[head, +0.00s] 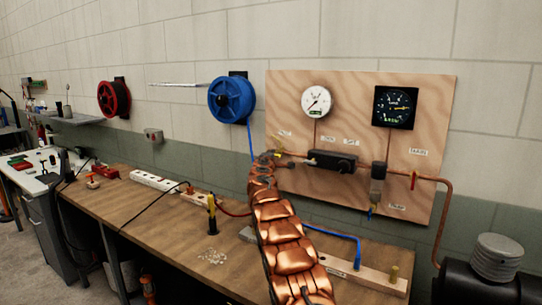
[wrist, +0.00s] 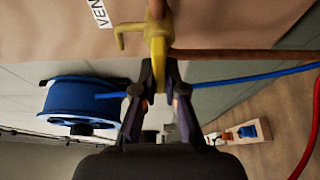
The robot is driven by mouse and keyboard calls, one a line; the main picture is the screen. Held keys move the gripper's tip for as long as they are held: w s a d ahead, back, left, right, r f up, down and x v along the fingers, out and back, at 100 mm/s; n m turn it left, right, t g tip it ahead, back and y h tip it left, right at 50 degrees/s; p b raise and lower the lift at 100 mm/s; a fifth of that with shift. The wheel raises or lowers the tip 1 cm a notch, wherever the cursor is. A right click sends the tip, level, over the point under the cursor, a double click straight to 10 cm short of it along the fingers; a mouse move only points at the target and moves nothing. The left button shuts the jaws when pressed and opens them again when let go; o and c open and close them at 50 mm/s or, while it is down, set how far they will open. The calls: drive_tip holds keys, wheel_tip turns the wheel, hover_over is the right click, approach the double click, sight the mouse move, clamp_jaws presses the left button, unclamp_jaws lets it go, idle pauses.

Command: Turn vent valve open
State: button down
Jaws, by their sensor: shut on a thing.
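The vent valve (wrist: 157,45) is yellow, with a handle and a hooked spout, in the wrist view. It sits on a copper pipe by a white label reading "VEN". My gripper (wrist: 159,78) is shut on the lower part of the yellow valve, one dark finger on each side. In the head view, my gripper (head: 268,158) reaches the left end of the pipework on the plywood panel (head: 345,95). A small yellow part of the valve (head: 279,152) shows beside it. The fingers hide some of the valve, and I cannot tell its turn angle.
A white round gauge (head: 316,101) and a black square gauge (head: 395,107) are on the panel. A blue hose reel (head: 231,99) hangs left of it. The wooden bench (head: 150,215) below carries a power strip and tools. A blue hose (wrist: 240,80) runs close behind my gripper.

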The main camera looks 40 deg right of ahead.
drive_tip(key=c, duration=1.6)
unclamp_jaws()
drive_tip(key=shift+s+d+f, duration=0.15)
drive_tip(key=shift+s+d, duration=0.25)
drive_tip(key=shift+d, duration=0.1)
drive_tip(key=shift+o, duration=0.9)
drive_tip(key=shift+s+d, duration=0.1)
drive_tip(key=shift+d, duration=0.1)
drive_tip(key=shift+o, duration=0.9)
drive_tip(key=shift+a, duration=0.15)
drive_tip(key=shift+w+a, duration=0.2)
drive_tip(key=shift+w, duration=0.05)
drive_tip(key=shift+s, duration=0.1)
